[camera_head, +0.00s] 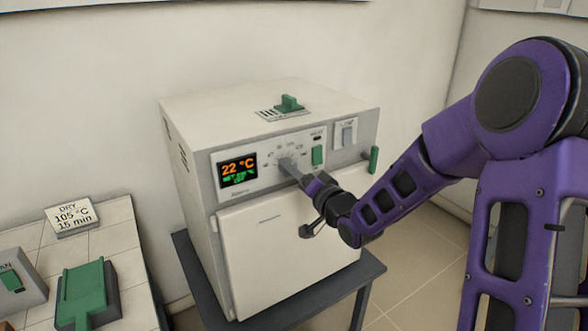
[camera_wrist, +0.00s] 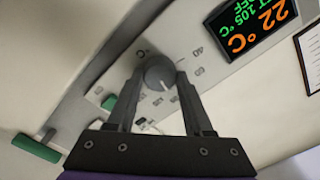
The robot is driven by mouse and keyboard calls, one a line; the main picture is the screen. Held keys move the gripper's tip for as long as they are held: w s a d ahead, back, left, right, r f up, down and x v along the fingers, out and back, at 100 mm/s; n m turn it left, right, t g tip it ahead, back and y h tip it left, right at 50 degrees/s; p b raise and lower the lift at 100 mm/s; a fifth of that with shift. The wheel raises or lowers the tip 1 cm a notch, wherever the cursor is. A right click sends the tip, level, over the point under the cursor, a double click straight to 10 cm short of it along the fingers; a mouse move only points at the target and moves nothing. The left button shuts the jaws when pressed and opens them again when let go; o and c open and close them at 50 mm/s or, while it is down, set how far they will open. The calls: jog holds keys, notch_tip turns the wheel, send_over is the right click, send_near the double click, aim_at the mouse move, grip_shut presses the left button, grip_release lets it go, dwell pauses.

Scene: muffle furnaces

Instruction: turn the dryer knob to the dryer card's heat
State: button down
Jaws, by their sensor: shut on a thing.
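The dryer (camera_head: 275,255) is a white box with its front door closed. Its round grey knob (camera_wrist: 159,74) sits between my gripper's fingertips in the wrist view, with a white pointer line on its face. My gripper (camera_head: 288,168) is shut on the knob, which its fingers mostly hide in the head view. The dryer display (camera_head: 238,171) reads 22 °C in orange; in the wrist view (camera_wrist: 251,24) a green line beneath reads 105 °C, with partly cut letters. The dryer card (camera_head: 68,216) reads DRY 105 °C 15 min.
A green door handle (camera_head: 374,160) sticks out at the right. A green-handled piece (camera_head: 288,104) is on top. A tiled bench (camera_head: 118,236) holds other items at left.

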dwell(0.5)
jog(key=shift+c, duration=1.5)
grip_release()
jog(key=shift+s, duration=0.1)
